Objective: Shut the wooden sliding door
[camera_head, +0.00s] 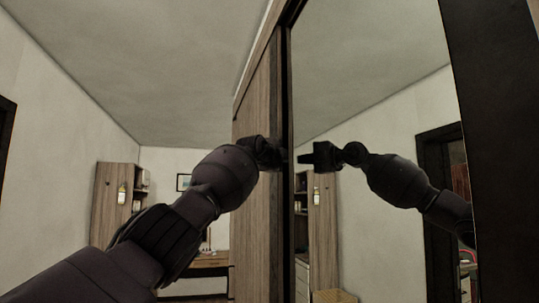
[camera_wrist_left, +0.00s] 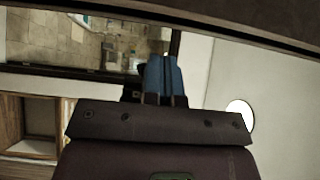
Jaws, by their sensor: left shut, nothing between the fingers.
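The wooden sliding door (camera_head: 257,210) is the upright wood-grain panel in the middle of the head view, seen at a steep angle. A dark vertical edge (camera_head: 286,225) runs between it and a mirror panel (camera_head: 375,90) on the right. My left arm reaches in from the lower left, and my left gripper (camera_head: 282,157) is at this dark edge. Its fingertips are hard to make out there, so contact cannot be told. In the left wrist view the blue fingers of the gripper (camera_wrist_left: 163,66) are together, with nothing visible between them. My right gripper is not in view.
The mirror shows a reflection of my left arm. A dark frame post (camera_head: 490,120) stands at the right. A wooden cabinet (camera_head: 112,200) and a desk (camera_head: 205,263) stand at the back. Open room lies left of the wooden door.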

